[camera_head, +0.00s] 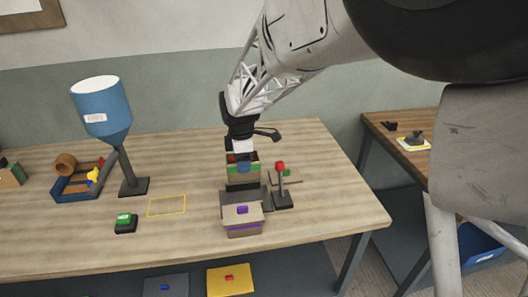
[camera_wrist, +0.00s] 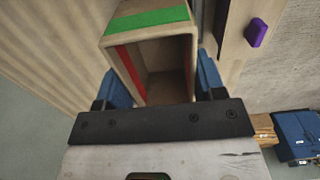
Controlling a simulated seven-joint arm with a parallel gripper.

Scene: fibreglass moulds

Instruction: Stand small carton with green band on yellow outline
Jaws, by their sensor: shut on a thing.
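The small carton with the green band (camera_head: 232,178) is at the middle of the table in the head view, below my gripper (camera_head: 243,166). In the wrist view, the carton (camera_wrist: 147,45) shows an open end towards the camera, a green band on top and red on an inner side wall. Blue fingers of my gripper (camera_wrist: 157,85) press on its two sides. The yellow outline (camera_head: 167,205) lies flat and empty on the table, left of the carton. I cannot tell whether the carton's underside touches anything.
A wooden box with a purple band and knob (camera_head: 243,222) stands in front of the carton, near a dark grey piece. A red-knobbed lever (camera_head: 281,185) stands close on the right. A blue hopper (camera_head: 103,110), a blue tray (camera_head: 75,190) and a green button (camera_head: 125,221) are left.

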